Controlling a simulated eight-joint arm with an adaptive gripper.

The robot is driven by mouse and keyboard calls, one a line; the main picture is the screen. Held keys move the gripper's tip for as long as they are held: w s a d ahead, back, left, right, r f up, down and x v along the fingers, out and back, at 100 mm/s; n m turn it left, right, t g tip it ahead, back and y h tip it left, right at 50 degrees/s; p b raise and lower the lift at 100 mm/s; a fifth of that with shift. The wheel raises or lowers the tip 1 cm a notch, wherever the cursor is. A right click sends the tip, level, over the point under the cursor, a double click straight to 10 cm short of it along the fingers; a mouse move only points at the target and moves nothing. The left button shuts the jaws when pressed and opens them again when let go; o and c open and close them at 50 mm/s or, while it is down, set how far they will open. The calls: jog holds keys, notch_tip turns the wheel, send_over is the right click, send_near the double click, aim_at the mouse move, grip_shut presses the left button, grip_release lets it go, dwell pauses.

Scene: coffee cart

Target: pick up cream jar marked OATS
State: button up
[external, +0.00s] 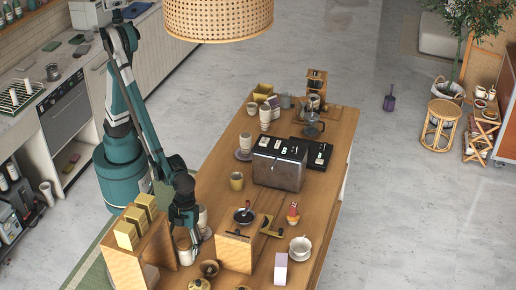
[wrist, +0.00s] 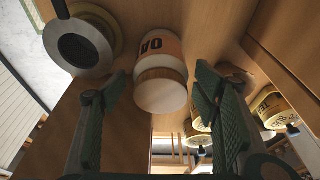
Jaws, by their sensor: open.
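The cream jar (wrist: 160,75) is in the middle of the wrist view, with a wooden-toned band, a pale rounded end and an orange label. Dark letters that look like OA show on the label; the rest is turned out of sight. My gripper (wrist: 160,82) is open, with one green finger on each side of the jar and visible gaps between. In the external view my gripper (external: 184,224) points down at the table's near left edge, just above a cream jar (external: 185,250) that it partly hides.
A wooden box (external: 128,262) with mustard blocks stands close left of my gripper, and another wooden box (external: 234,250) stands right. A grey-and-dark round vessel (wrist: 78,48) is left of the jar in the wrist view. Mustard jars (wrist: 269,106) stand right.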

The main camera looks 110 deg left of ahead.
jog(key=shift+x, duration=1.7)
jog(key=c, duration=1.3)
jog(key=shift+w+r, duration=0.1)
jog(key=shift+r, duration=0.05)
jog(key=shift+r, duration=4.9)
